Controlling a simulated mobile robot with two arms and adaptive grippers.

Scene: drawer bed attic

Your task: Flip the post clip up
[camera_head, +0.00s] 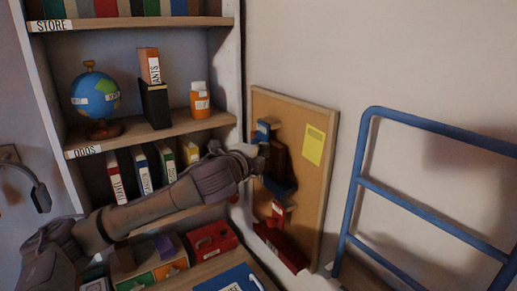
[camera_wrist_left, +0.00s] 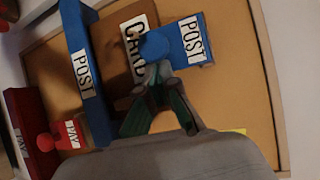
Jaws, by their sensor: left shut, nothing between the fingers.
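The blue post clip (camera_wrist_left: 190,42), with a round knob and a POST label, is on the cork board in the left wrist view. In the head view, the clip (camera_head: 263,130) is near the board's upper left. A brown card (camera_wrist_left: 118,42) lettered CARD stands between it and a blue tray (camera_wrist_left: 76,45) also labelled POST. My left gripper (camera_wrist_left: 160,85) is shut and empty, its tips right at the clip's knob; I cannot tell whether they touch. In the head view the left gripper (camera_head: 257,160) is beside the card, its fingers small and dark. My right gripper is not in view.
The cork board (camera_head: 312,215) also carries a red PAY clip (camera_wrist_left: 68,138), a red tray (camera_head: 281,246) and a yellow note (camera_head: 314,145). A blue ladder (camera_head: 353,195) stands to the right. A bookshelf (camera_head: 170,131) with a globe is on the left.

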